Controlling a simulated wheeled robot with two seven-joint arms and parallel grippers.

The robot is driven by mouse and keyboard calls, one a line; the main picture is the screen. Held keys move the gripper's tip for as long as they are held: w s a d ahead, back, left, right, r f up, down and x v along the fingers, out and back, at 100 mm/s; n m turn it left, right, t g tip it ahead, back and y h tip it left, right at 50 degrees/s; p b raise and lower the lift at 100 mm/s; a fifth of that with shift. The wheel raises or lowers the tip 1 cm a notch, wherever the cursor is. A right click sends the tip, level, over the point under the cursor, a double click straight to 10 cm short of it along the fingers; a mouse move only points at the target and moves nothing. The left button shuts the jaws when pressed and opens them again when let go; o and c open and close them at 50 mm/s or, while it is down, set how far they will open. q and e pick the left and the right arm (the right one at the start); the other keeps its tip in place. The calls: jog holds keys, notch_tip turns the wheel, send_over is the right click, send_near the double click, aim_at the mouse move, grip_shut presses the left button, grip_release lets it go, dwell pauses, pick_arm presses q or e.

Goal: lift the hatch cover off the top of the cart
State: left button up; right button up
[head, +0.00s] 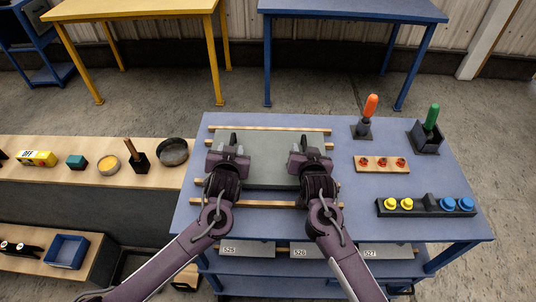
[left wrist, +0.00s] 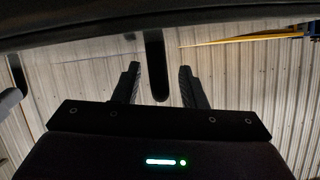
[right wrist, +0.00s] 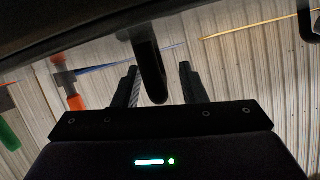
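The hatch cover (head: 268,160) is a flat grey-green plate over the blue cart top (head: 380,225), among pale wooden strips (head: 285,129). Two dark handles stand on it, near its left and right sides. My left gripper (head: 231,147) is at the left handle (head: 234,138); in the left wrist view its open fingers stand either side of the handle (left wrist: 155,75), with gaps. My right gripper (head: 310,148) is at the right handle (head: 304,143); in the right wrist view its open fingers straddle the handle (right wrist: 150,72), which is nearer the left finger.
Right of the cover are an orange-handled tool (head: 370,107), a green-handled tool (head: 431,118), a wooden block with red parts (head: 381,163) and a black rack with yellow and blue knobs (head: 425,206). A wooden bench (head: 120,180) with small items is left. Yellow and blue tables stand behind.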

pick_arm(q)
jog(key=shift+w+f, duration=0.15)
jog(key=shift+w, duration=0.25)
pick_arm(e)
jog(key=shift+w+f, duration=0.15)
jog(key=shift+w, duration=0.2)
pick_arm(q)
grip_shut()
pick_arm(e)
grip_shut()
dwell(0.6)
